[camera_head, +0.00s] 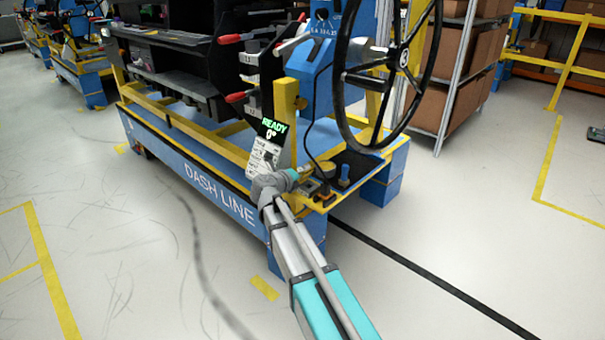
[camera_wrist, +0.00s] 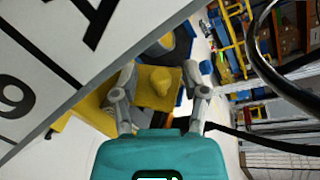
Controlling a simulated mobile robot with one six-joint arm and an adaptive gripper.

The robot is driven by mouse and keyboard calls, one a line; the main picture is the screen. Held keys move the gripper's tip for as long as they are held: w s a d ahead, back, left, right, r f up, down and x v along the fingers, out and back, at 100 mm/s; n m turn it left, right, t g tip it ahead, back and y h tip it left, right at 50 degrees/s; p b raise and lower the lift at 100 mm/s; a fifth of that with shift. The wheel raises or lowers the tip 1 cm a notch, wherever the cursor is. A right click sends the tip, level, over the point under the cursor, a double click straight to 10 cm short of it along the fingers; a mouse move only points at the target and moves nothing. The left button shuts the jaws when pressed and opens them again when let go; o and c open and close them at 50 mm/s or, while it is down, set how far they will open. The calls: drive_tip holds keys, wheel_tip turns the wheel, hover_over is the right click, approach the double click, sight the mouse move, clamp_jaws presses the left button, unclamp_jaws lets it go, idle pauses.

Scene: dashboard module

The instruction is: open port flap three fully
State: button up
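My gripper (camera_wrist: 163,88) shows in the wrist view with its two grey fingers spread apart. A yellow block with a rounded knob (camera_wrist: 159,86) shows between and beyond the fingers; no grip on it is visible. In the head view my gripper (camera_head: 292,175) is at the near right corner of the dash line cart, beside the tilted display card. The black dashboard module (camera_head: 190,60) sits on the cart, with grey pieces (camera_head: 250,58) and red-ended handles on its right end. I cannot make out which part is port flap three, or its angle.
The card (camera_head: 268,145) reads READY and 0°. A white panel with large black characters (camera_wrist: 50,60) fills the left of the wrist view, close by. A steering wheel (camera_head: 385,75) and yellow post (camera_head: 285,115) stand near my gripper. Floor (camera_head: 110,240) left of the cart is clear.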

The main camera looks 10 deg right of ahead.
clamp_jaws()
drive_tip(key=shift+w+a+n+g+p, duration=0.15)
drive_tip(key=shift+w+a+n+g, duration=0.1)
drive_tip(key=shift+n, duration=0.35)
drive_tip(key=shift+w+a+n+g+p, duration=0.15)
drive_tip(key=shift+w+n+g, duration=0.1)
drive_tip(key=shift+n, duration=0.35)
drive_tip(key=shift+h, duration=0.3)
drive_tip(key=shift+o, duration=0.2)
unclamp_jaws()
